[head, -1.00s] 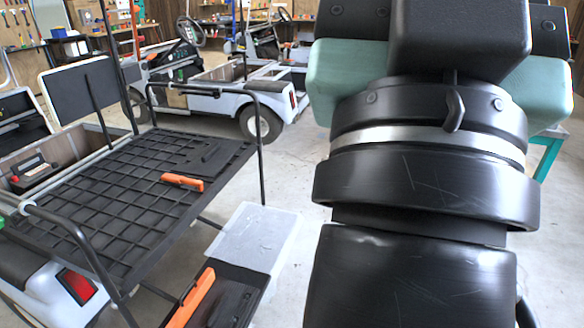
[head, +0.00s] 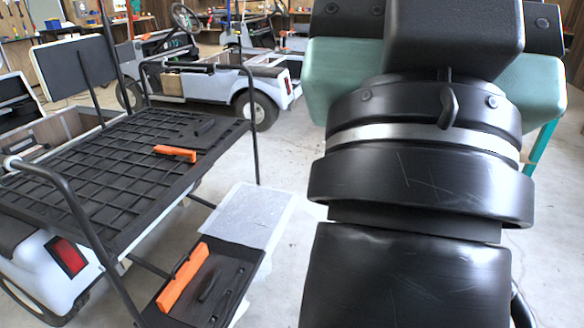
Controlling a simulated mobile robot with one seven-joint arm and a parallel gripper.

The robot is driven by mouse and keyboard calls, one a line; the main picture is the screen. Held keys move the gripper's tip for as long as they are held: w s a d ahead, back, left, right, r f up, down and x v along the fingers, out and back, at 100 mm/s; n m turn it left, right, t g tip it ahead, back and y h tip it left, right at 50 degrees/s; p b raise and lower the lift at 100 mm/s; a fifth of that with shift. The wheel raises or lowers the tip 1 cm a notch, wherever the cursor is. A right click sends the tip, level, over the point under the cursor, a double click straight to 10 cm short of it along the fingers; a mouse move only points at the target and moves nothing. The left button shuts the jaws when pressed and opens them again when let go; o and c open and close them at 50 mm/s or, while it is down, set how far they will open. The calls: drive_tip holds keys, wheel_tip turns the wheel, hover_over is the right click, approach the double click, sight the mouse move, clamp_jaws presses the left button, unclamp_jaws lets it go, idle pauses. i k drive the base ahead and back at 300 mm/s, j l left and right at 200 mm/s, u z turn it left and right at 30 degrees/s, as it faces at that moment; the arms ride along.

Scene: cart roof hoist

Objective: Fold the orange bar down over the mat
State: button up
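An orange bar (head: 183,278) stands raised along the left side of a shallow black tray at the bottom of the head view. The tray's dark inner floor (head: 232,272), which may be the mat, is open to view to the right of the bar, with small black tools lying on it. My gripper is not in view; only my large black arm links fill the right side.
A translucent lid or sheet (head: 247,213) lies behind the tray. Another white cart (head: 215,85) stands farther back. Bare concrete floor lies in the middle.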

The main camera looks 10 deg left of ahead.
sight(175, 287)
drive_tip(key=i+j, duration=0.15)
drive_tip(key=j, duration=0.2)
drive_tip(key=i+j, duration=0.15)
drive_tip(key=j, duration=0.2)
drive_tip(key=i+j, duration=0.15)
drive_tip(key=j, duration=0.25)
drive_tip(key=i+j, duration=0.1)
drive_tip(key=j, duration=0.25)
drive_tip(key=i+j, duration=0.15)
drive_tip(key=j, duration=0.2)
drive_tip(key=i+j, duration=0.15)
drive_tip(key=j, duration=0.2)
drive_tip(key=i+j+z, duration=0.1)
drive_tip(key=j, duration=0.25)
